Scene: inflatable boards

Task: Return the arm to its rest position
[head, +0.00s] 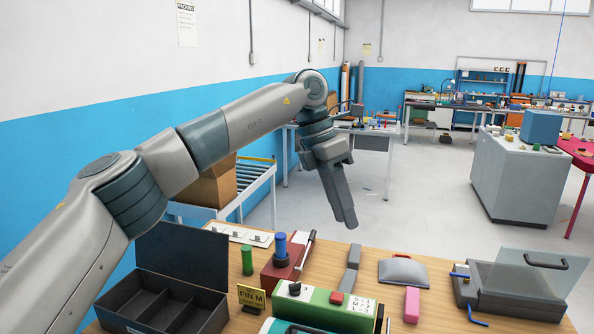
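My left arm (225,130) comes in from the left and stretches over the wooden table (330,252), bent down at the wrist. My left gripper (345,215) points down above the back part of the table. Nothing shows between its fingers. The fingers overlap from this side, so their gap cannot be made out. My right arm and gripper are out of view.
On the table are a black compartment case (165,300), a green cylinder (247,262), a red box (280,275) with a blue cylinder, a green-white box (330,308), a grey handled piece (403,271), a pink block (411,304) and a clear-lidded case (505,295).

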